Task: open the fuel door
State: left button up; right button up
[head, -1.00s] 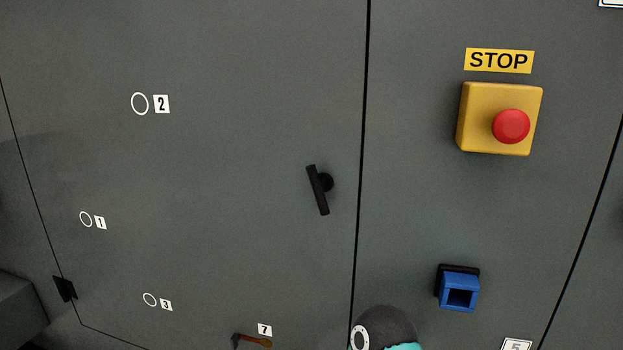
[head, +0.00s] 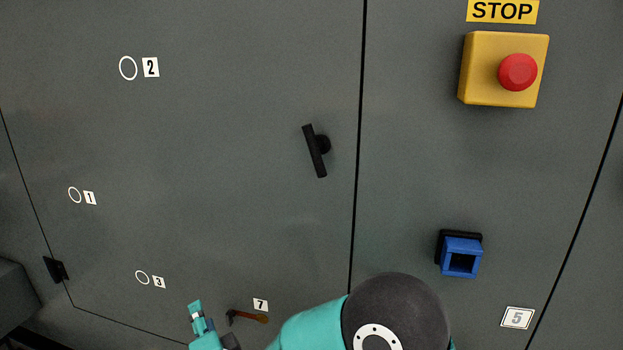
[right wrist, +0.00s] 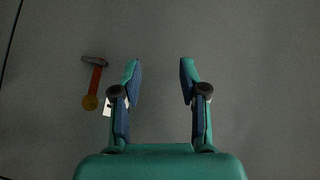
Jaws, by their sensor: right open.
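The grey door (head: 230,200), which I take as the fuel door, fills the left and middle of the head view. Thin dark seams outline it and it looks shut. A black T-shaped handle (head: 316,151) is near its right edge, its bar tilted slightly from vertical. My right gripper (head: 210,325) is low in the head view, well below and left of the handle, touching nothing I can see. In the right wrist view its two fingers (right wrist: 160,70) are apart and empty, facing bare grey panel. My left gripper is out of view.
A yellow box with a red button (head: 518,72) and a blue square socket (head: 461,257) are on the right panel. A black hinge-like block (head: 55,269) is lower left.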

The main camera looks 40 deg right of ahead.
jog(key=s+d+r+m+t+h+b, duration=0.1)
jog(key=s+r+m+h, duration=0.25)
jog(key=r+m, duration=0.4)
jog(key=s+d+r+m+t+h+b, duration=0.1)
jog(key=s+r+m+t+h, duration=0.25)
jog(key=r, duration=0.75)
jog(key=m+g+h+p, duration=0.5)
jog(key=m+g+h, duration=0.35)
jog(key=m, duration=0.65)
send_near(311, 151)
jog(key=x, duration=0.9)
jog(key=shift+w+d+r, duration=0.15)
jog(key=shift+d+r, duration=0.1)
jog(key=shift+d, duration=0.05)
jog(key=shift+w+d+r, duration=0.15)
jog(key=shift+w+d, duration=0.2)
jog(key=shift+d, duration=0.05)
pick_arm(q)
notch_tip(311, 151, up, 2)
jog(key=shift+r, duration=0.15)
pick_arm(e)
grip_shut()
